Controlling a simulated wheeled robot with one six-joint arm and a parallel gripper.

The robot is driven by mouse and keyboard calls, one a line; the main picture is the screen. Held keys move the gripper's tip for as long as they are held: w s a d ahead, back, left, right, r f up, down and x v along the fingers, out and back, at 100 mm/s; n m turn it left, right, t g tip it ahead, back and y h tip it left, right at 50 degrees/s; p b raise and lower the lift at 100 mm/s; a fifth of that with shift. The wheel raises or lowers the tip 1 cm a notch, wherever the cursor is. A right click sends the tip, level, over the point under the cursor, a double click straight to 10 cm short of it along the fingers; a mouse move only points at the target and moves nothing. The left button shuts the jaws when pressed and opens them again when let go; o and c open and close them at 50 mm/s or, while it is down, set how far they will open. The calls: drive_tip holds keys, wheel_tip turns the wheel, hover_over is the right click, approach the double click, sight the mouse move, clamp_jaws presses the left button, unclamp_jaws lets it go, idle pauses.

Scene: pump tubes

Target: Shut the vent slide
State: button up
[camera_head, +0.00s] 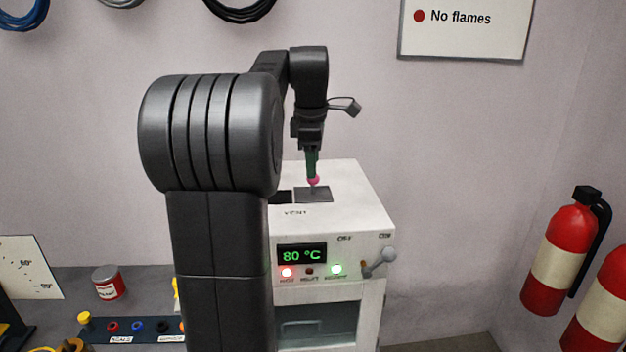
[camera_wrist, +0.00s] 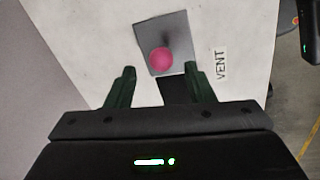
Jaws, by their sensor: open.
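The vent slide is a grey square plate (camera_head: 323,195) with a pink ball knob (camera_head: 313,181), on top of a white oven (camera_head: 350,178). A dark vent opening (camera_head: 281,197) shows just left of the plate, partly hidden by my arm, so the vent is at least partly uncovered. My gripper (camera_head: 312,174) points down over the knob. In the wrist view the plate (camera_wrist: 178,24) and knob (camera_wrist: 161,59) lie just ahead of my gripper (camera_wrist: 159,70), whose green fingers are spread either side of the knob's line. The dark opening (camera_wrist: 178,90) shows between the fingers. Contact with the knob cannot be told.
The oven front has a lit 80 °C display (camera_head: 301,255), lamps and a grey lever (camera_head: 379,262). A red-and-white can (camera_head: 108,283) and a dark blue rack (camera_head: 137,329) stand at left. Fire extinguishers (camera_head: 560,252) hang at right. The space above the oven's right side is clear.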

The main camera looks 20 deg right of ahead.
sight(313, 184)
drive_tip(key=shift+w+d+f, duration=0.1)
drive_tip(key=shift+w+f, duration=0.1)
drive_tip(key=shift+f, duration=1.15)
drive_tip(key=shift+w+d+f, duration=0.1)
drive_tip(key=shift+w+f, duration=0.1)
drive_tip(key=shift+f, duration=1.1)
